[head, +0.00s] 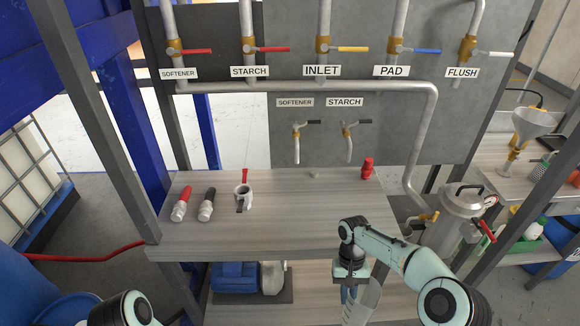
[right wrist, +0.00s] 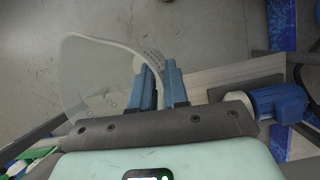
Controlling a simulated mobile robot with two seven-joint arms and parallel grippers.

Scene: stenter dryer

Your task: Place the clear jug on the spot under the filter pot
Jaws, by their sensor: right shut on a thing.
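The clear jug (head: 364,302) is in my right gripper (head: 350,292), low in front of the bench in the head view. In the right wrist view the jug (right wrist: 88,75) is a see-through, pale shape left of the blue fingers of the right gripper (right wrist: 160,88), which are shut on its edge. A silver lidded pot (head: 455,218) with a dark top handle, apparently the filter pot, stands at the right, up and right of the gripper. The spot under it cannot be made out. Only a piece of my left arm shows at the bottom left; its gripper is out of view.
A lower shelf holds a blue machine (head: 236,277). A grey post rises right of the pot. The front middle of the bench is clear.

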